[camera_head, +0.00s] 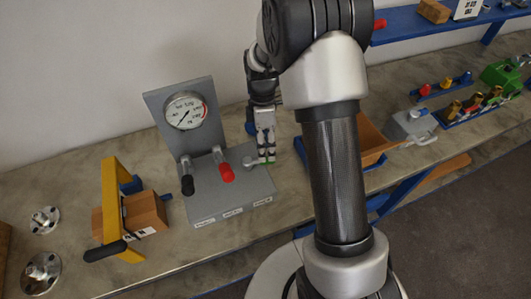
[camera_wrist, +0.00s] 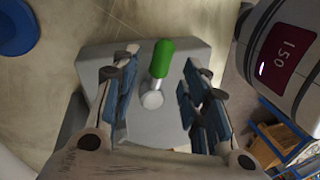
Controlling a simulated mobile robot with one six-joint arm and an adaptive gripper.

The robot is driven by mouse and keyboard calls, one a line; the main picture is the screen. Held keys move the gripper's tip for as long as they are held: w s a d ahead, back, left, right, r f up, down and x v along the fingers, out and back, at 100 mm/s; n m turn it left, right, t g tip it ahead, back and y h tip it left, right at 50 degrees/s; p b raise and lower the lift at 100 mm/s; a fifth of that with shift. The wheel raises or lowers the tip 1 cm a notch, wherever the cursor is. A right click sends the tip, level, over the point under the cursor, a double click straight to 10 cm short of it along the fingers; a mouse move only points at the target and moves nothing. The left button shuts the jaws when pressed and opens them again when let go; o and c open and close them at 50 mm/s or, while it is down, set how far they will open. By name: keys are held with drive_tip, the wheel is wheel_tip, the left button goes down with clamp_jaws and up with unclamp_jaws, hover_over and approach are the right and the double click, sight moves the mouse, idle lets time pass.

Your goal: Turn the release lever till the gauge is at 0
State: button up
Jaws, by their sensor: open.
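A grey panel stand (camera_head: 235,195) carries a round pressure gauge (camera_head: 186,110) on its upright back plate; its needle is too small to read surely. On its base are a black-handled lever (camera_head: 187,183), a red-handled lever (camera_head: 225,171) and, at the right, a green-handled lever (camera_wrist: 163,58) with a round metal pivot (camera_wrist: 152,99). My gripper (camera_head: 266,158) is over the right part of the base, pointing down. In the wrist view its open fingers (camera_wrist: 158,80) lie on either side of the green lever, with gaps at both sides. The labels are too small to read.
Left of the stand are a yellow frame (camera_head: 112,205) with a black handle and a wooden block (camera_head: 146,212). Flanged metal parts (camera_head: 42,272) lie farther left. An orange tray (camera_head: 372,140) and a grey vessel (camera_head: 410,125) stand to the right, behind my arm.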

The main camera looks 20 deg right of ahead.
drive_tip(key=v, duration=0.9)
drive_tip(key=s+a+r+m+t, duration=0.35)
drive_tip(key=s+r+m, duration=0.35)
drive_tip(key=s+r, duration=0.4)
drive_tip(key=s+a+r+m+t, duration=0.2)
drive_tip(key=s+m+t, duration=0.2)
drive_tip(key=s+m, duration=0.4)
drive_tip(key=s, duration=0.4)
drive_tip(key=shift+s+h+b, duration=0.3)
drive_tip(key=shift+h, duration=0.1)
idle(0.4)
